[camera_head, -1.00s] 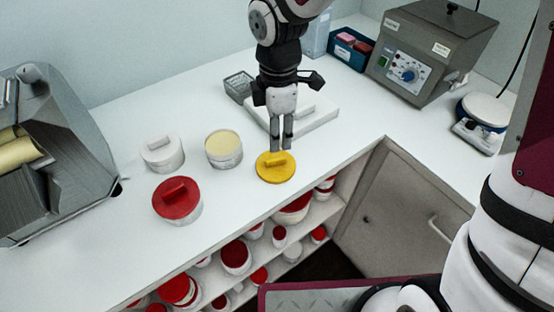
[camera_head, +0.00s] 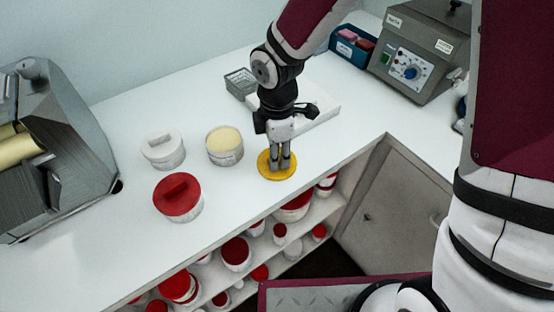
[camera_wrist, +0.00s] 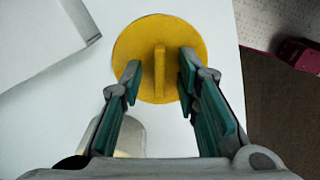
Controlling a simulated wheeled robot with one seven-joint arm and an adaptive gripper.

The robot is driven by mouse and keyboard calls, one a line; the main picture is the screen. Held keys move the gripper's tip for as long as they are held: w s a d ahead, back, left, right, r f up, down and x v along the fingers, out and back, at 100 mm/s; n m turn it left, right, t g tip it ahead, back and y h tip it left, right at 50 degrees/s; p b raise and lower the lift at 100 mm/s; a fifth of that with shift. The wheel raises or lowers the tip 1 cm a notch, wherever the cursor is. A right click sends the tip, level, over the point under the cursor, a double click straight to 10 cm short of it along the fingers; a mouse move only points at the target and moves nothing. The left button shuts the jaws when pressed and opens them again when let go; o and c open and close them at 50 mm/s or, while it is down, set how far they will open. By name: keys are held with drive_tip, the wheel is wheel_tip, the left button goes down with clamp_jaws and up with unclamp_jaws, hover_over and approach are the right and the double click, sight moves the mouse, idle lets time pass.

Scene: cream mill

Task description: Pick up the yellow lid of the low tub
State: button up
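The round yellow lid (camera_head: 264,170) lies flat on the white counter near its front edge, with its upright bar handle on top. In the wrist view the lid (camera_wrist: 138,38) shows almost whole, with its handle (camera_wrist: 160,72) between my fingers. My gripper (camera_head: 280,166) points down over the lid; in the wrist view my gripper (camera_wrist: 158,80) is open, with a gap on each side of the handle. An open low tub (camera_head: 225,157) with cream-coloured contents stands to the left of the lid. The fingers hide the handle in the head view.
A white-lidded tub (camera_head: 163,150) and a red-lidded tub (camera_head: 178,198) stand further left. A white slab (camera_head: 322,122) and a small grey basket (camera_head: 240,83) are behind my gripper. Shelves with several red-lidded tubs lie below the counter edge. Machines stand at both ends.

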clamp_jaws()
